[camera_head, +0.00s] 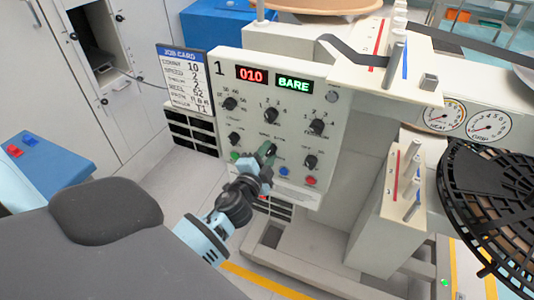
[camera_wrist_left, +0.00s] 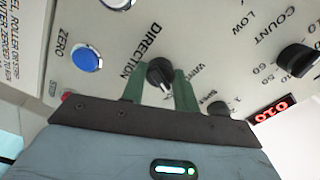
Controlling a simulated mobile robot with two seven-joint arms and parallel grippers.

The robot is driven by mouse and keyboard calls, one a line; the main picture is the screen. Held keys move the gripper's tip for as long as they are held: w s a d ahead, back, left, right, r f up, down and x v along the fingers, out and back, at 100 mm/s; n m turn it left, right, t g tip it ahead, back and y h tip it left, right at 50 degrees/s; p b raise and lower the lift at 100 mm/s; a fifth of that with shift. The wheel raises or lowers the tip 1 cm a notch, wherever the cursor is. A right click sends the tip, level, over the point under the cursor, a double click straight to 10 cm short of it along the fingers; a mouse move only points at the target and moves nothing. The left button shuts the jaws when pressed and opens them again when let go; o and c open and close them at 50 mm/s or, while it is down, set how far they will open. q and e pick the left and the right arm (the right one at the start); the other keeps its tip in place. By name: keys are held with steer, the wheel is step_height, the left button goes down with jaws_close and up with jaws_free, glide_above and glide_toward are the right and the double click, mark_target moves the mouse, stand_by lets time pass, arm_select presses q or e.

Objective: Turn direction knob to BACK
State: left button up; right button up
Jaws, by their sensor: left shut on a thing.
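The direction knob (camera_wrist_left: 160,73) is a round black knob with a white pointer mark. In the left wrist view it sits between my green fingertips, beside the label DIRECTION on the pale panel. My left gripper (camera_head: 267,152) is shut on it, with one finger on each side. In the head view the gripper and wrist hide most of this knob, on the lower middle of the control panel (camera_head: 240,125). The label at the knob's other side is partly hidden by a finger, so its setting cannot be read clearly. My right gripper is not in view.
Other black knobs surround it, including the count knob (camera_wrist_left: 297,60). A blue button (camera_head: 284,171) and a red button (camera_head: 310,181) are close by. Red display (camera_head: 252,76) reads 010; green display (camera_head: 294,84) reads BARE. A job card (camera_head: 187,80) hangs at left.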

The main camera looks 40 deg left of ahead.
arm_select(q)
steer(key=shift+m, duration=0.6)
steer(key=o, duration=1)
steer(key=v, duration=0.7)
steer(key=shift+s+b, duration=0.3)
steer(key=shift+s, duration=0.1)
